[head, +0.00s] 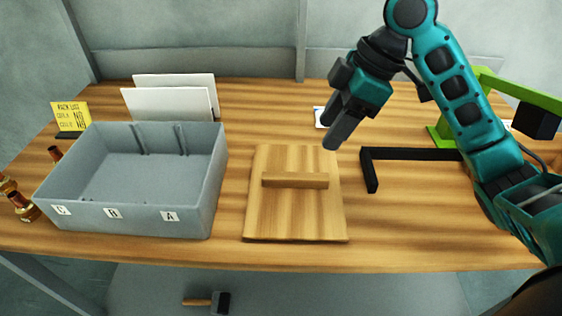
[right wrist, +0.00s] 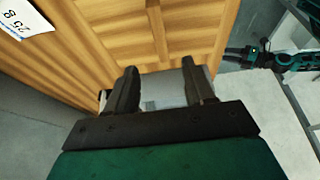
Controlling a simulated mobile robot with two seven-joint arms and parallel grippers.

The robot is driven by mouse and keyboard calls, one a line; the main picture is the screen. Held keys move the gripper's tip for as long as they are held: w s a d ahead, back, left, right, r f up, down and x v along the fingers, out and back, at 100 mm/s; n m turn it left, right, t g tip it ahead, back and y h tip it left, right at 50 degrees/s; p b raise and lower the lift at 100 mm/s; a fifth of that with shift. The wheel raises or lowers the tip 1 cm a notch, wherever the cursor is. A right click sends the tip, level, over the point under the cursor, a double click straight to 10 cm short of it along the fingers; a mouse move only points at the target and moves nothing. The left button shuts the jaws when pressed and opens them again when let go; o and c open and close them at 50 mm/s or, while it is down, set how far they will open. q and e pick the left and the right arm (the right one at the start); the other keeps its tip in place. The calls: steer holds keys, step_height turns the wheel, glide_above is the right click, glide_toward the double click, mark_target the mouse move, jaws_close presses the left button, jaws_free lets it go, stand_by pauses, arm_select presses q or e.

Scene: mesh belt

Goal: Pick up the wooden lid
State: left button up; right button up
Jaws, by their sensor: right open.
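The wooden lid (head: 262,212) lies flat on the table, right of the grey bin, with its bar handle (head: 295,180) on top. The lid also shows at the top of the right wrist view (right wrist: 195,30). My right gripper (head: 340,128) is open and empty, above and beyond the lid's far right corner, apart from it. Its two fingers (right wrist: 160,90) stand wide apart in the right wrist view. My left gripper is outside the head view; what seems to be it shows small at the right wrist view's upper right (right wrist: 240,55), too small to read.
The grey bin (head: 140,222), labelled C, B, A, stands close left of the lid. A black angled bar (head: 415,154) and a green stand (head: 510,90) are at right. White panels (head: 172,102), a yellow sign (head: 71,117) and bottles (head: 24,207) are at left. Table front right is clear.

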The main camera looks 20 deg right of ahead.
steer(key=b, duration=0.1)
glide_above(297, 176)
steer(key=s+d, duration=0.1)
steer(key=d, duration=0.2)
steer(key=f, duration=0.6)
steer(key=shift+s+a+f, duration=0.15)
steer(key=shift+a+f, duration=0.1)
steer(key=shift+f, duration=0.05)
steer(key=b+x, duration=0.1)
steer(key=x, duration=0.4)
steer(key=shift+a+f, duration=0.15)
steer(key=shift+a, duration=0.05)
steer(key=shift+w+f, duration=0.15)
steer(key=shift+w, duration=0.05)
steer(key=shift+c, duration=0.5)
steer(key=c, duration=0.7)
steer(key=shift+c, duration=0.9)
jaws_close()
